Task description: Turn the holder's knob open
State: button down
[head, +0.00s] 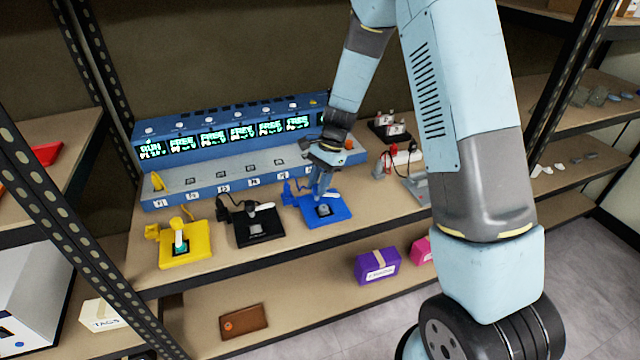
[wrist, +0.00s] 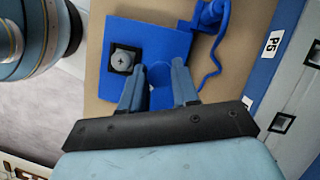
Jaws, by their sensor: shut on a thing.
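The blue holder (head: 340,211) lies on the shelf top below the display unit, to the right of the other two holders. It also fills the middle of the wrist view (wrist: 176,42). Its black square with a grey round part (wrist: 123,61) is left of my fingers in that view. My gripper (wrist: 158,82) points down at the holder and is shut on a round blue knob (wrist: 158,72), with one finger on each side. In the head view my gripper (head: 322,190) is over the back part of the blue holder, and the knob is hidden there. The knob's turn angle cannot be told.
A black holder (head: 270,232) and a yellow holder (head: 201,255) with a vial stand to the left. The blue display unit (head: 180,193) is behind. A blue cord (wrist: 214,62) runs beside my fingers. Red and white items (head: 408,156) stand right.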

jog(key=n, duration=0.2)
jog(key=n+h, duration=0.1)
jog(key=n+g, duration=0.1)
jog(key=n, duration=0.1)
jog(key=shift+w+a+r+n+h, duration=0.1)
jog(key=shift+w+n+h, duration=0.2)
jog(key=shift+h, duration=0.1)
dwell(0.3)
jog(key=c, duration=0.8)
grip_release()
jog(key=shift+s, duration=0.15)
jog(key=v, duration=1.3)
jog(key=shift+w+r, duration=0.2)
jog(key=shift+w, duration=0.2)
